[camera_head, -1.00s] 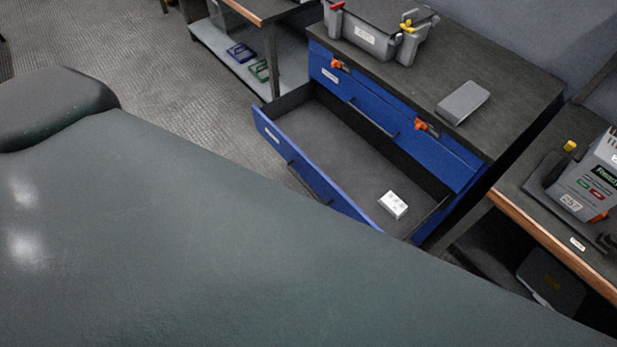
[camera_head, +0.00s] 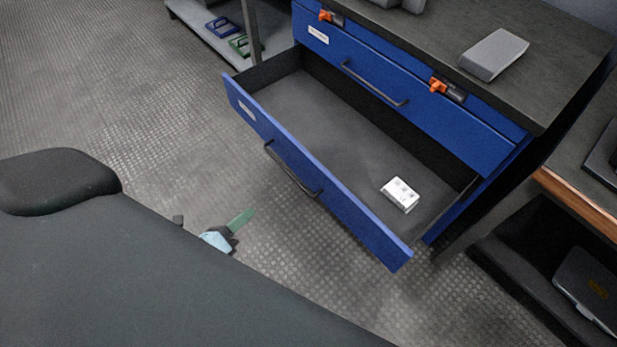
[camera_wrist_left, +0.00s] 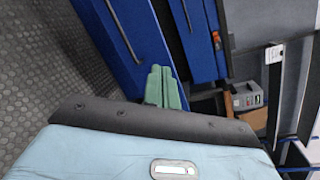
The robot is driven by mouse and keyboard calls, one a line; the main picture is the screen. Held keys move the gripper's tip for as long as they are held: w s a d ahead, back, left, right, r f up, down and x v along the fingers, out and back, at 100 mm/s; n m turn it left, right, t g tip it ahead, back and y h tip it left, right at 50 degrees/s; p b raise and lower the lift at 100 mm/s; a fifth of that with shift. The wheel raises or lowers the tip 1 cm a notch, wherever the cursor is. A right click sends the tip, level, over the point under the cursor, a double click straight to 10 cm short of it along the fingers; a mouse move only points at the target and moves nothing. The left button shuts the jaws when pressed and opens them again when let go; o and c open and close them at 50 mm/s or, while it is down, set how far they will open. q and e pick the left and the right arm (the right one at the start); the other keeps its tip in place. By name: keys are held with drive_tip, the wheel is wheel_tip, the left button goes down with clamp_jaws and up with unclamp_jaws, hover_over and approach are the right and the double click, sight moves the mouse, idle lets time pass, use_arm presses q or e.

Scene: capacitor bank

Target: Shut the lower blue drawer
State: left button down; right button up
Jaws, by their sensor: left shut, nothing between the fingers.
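The lower blue drawer (camera_head: 345,212) stands pulled out of the blue cabinet in the head view, with its black bar handle (camera_head: 293,170) on the front. A small white box (camera_head: 400,194) lies inside on the drawer's grey floor. My left gripper (camera_head: 240,220) shows its green fingers in front of the drawer front, to the left of and below the handle, apart from it. In the left wrist view, the green fingers (camera_wrist_left: 162,86) are together and empty, with the drawer front (camera_wrist_left: 144,36) beyond them. My right gripper is in neither view.
The closed upper drawer (camera_head: 400,98) has a handle and orange latches. A grey box (camera_head: 493,54) lies on the cabinet top. A shelf (camera_head: 203,28) at the back left holds blue and green items. A bench (camera_head: 577,205) stands at right. Floor left of the drawer is clear.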

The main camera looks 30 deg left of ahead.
use_arm(q)
drive_tip(key=w+f+m+h+b, duration=0.4)
drive_tip(key=w+m+b, duration=0.3)
drive_tip(key=m, duration=0.5)
drive_tip(key=shift+w+a+m+t, duration=0.3)
drive_tip(key=shift+m+t, duration=0.1)
approach(313, 163)
drive_tip(key=x, duration=0.5)
drive_tip(key=shift+w+d, duration=0.35)
drive_tip(key=shift+w, duration=0.45)
drive_tip(key=shift+w+d+r, duration=0.1)
drive_tip(key=shift+w, duration=0.05)
